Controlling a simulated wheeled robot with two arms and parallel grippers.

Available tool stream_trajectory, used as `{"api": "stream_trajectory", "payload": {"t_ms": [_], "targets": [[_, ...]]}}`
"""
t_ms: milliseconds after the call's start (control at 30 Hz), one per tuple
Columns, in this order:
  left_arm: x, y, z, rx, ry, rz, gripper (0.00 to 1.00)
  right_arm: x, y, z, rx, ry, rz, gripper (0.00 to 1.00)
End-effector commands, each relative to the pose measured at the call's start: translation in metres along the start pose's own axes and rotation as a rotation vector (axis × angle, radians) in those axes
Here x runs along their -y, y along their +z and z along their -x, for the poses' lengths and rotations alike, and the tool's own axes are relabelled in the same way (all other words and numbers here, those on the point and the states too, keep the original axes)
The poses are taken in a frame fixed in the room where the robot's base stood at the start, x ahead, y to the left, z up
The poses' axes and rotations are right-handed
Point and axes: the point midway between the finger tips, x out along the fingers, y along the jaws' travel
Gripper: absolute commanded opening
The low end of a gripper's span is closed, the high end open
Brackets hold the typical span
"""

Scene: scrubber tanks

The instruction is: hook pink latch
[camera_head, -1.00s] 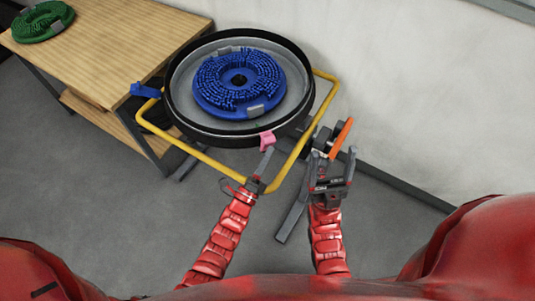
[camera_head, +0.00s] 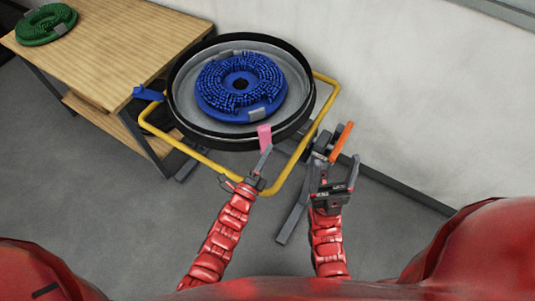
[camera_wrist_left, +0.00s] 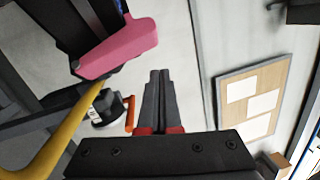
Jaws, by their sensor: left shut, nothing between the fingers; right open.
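The pink latch (camera_head: 264,137) sits on the front rim of the round black tank (camera_head: 225,139). In the head view it stands upright against the rim. My left gripper (camera_head: 267,150) is shut and empty, with its tips at the lower end of the latch; I cannot tell whether they touch. In the left wrist view the latch (camera_wrist_left: 118,48) is at the upper left, and the shut fingers (camera_wrist_left: 160,82) are to the right of it with a visible gap. My right gripper (camera_head: 337,170) is open and empty, to the right of the yellow frame.
A blue brush disc (camera_head: 222,99) lies in the tank. A yellow tube frame (camera_head: 190,154) surrounds it. A blue latch (camera_head: 148,93) is at the left and an orange lever (camera_head: 342,138) at the right. A wooden table (camera_head: 105,60) holds a green disc (camera_head: 45,25).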

Motion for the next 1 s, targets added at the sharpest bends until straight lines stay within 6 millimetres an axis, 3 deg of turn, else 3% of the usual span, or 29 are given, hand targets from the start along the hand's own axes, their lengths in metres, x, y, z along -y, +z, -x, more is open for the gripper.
{"api": "stream_trajectory", "payload": {"t_ms": [600, 1000], "targets": [[0.003, 0.027, -0.028, 0.000, 0.082, 0.083, 0.00, 0.002, 0.006, 0.035, 0.001, 0.000, 0.000, 0.78], [0.005, 0.032, -0.033, -0.001, 0.082, 0.084, 0.00, 0.002, 0.007, 0.041, 0.001, 0.000, 0.000, 0.78]]}}
